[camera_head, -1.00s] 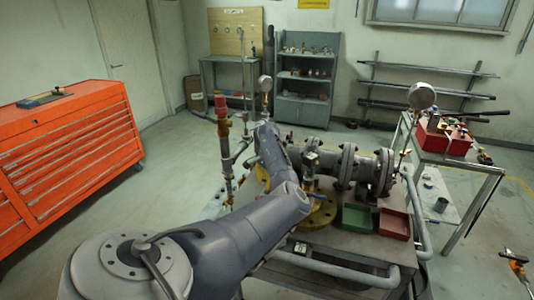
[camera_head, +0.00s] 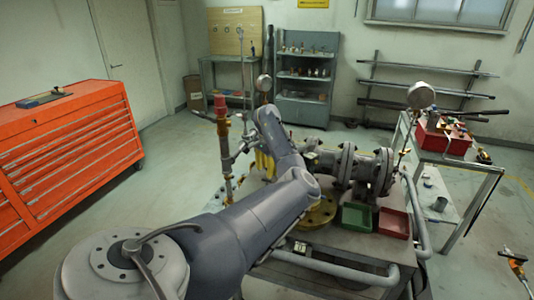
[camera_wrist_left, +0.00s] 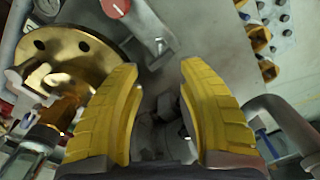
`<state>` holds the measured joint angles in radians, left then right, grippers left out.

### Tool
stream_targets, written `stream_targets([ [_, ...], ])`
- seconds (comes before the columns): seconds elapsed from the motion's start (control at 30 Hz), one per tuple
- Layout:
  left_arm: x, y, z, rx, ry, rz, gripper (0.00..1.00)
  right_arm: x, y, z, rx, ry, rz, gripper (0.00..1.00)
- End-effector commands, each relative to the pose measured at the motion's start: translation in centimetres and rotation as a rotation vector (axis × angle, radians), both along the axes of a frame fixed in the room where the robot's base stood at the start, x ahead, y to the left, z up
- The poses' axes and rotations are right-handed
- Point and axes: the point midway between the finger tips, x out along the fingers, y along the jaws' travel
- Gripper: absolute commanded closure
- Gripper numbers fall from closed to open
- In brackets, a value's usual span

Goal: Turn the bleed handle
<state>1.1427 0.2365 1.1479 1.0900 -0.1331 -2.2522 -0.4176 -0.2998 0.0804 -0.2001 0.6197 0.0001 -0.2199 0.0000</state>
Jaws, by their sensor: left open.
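My left gripper (camera_head: 264,164) shows its yellow fingers beside the upright pipe with a red top (camera_head: 221,104), partly hidden by my forearm. In the left wrist view the gripper (camera_wrist_left: 160,78) is open, with nothing clearly held between its fingers. A red round knob (camera_wrist_left: 115,8) on a grey metal part is at the top of that view, beyond the fingertips. A brass flange (camera_wrist_left: 62,62) with bolt holes is at the left, close to the left finger. I cannot tell for sure which part is the bleed handle. My right gripper is not in view.
The grey flanged valve body (camera_head: 358,168) lies right of my arm on the bench. A green tray (camera_head: 357,217) and a red tray (camera_head: 394,223) sit at the bench's front. A pressure gauge (camera_head: 420,95) rises at the right. An orange tool chest (camera_head: 70,135) stands at the left.

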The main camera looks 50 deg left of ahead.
Motion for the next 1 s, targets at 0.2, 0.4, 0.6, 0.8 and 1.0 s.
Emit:
stream_targets([
  [0.2, 0.0, 0.0, 3.3, -0.001, -0.002, 0.0, 0.6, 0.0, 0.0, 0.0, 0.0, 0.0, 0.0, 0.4],
  [0.4, 0.0, 0.0, 4.9, -0.001, -0.001, 0.0, 0.6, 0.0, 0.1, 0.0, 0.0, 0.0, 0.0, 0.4],
  [0.6, 0.0, 0.0, 5.4, -0.001, 0.0, -0.001, 0.6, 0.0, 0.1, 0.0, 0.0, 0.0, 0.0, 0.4],
  [0.8, 0.0, 0.0, 5.4, -0.001, 0.0, -0.001, 0.6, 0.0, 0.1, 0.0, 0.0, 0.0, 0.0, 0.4],
  [1.0, 0.1, 0.0, 5.4, 0.002, -0.002, 0.0, 0.6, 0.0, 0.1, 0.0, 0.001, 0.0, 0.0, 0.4],
])
